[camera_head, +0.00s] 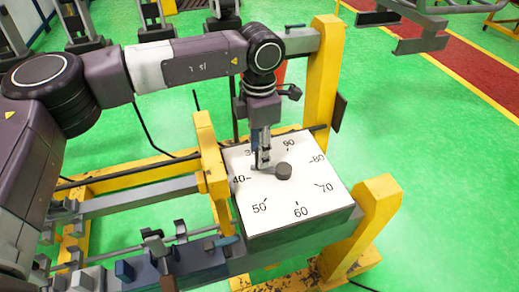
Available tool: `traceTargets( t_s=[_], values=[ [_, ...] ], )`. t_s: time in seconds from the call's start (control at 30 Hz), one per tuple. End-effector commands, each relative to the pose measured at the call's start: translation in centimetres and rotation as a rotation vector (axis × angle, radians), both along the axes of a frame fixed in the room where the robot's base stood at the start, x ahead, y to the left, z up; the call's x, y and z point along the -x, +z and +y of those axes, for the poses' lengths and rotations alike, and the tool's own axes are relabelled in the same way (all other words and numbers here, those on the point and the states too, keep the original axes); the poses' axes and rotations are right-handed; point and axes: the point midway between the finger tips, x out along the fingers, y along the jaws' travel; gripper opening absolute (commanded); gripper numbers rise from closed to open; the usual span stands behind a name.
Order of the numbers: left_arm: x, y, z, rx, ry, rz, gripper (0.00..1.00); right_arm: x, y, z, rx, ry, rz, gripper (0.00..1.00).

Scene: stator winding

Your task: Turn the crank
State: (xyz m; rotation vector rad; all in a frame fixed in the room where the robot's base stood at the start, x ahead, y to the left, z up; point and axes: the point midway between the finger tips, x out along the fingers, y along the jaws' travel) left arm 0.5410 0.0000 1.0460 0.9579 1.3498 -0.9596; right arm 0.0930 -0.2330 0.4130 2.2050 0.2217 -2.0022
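The crank's dark round hub (283,171) stands in the middle of a white dial face (300,190) on top of a box. The dial is marked with numbers including 40, 50, 60, 70, 80 and 90. My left arm reaches in from the left, and my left gripper (264,157) points straight down over the dial, just left of the hub and near the 40 mark. Its fingers look close together and hide what lies between them. Any crank arm or handle there is hidden, so I cannot tell whether it is gripped. My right gripper is not in view.
Yellow frame posts stand at the back (322,75), left (208,155) and right front (372,220) of the box. A bench with clamps (170,268) lies at the lower left. A grey rack (420,40) is at the upper right. Green floor (440,170) is clear at right.

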Motion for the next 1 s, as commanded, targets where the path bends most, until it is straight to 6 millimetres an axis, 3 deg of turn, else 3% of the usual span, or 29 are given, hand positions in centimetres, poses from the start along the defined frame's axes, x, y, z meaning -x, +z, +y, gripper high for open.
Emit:
traceTargets(
  t_s=[0.17,0.4,0.73,1.0],
  values=[
    [0.04,-1.17,-0.03,0.000,-0.001,0.000,0.34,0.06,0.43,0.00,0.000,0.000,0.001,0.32],
    [0.04,-1.33,-0.02,0.000,-0.002,-0.001,0.34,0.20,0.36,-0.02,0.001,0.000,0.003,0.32],
    [0.02,-1.29,-0.02,0.000,-0.001,-0.001,0.00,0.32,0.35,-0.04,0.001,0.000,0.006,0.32],
    [0.01,-1.26,0.00,0.000,-0.001,-0.001,0.00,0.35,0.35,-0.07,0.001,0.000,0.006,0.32]
  ],
)
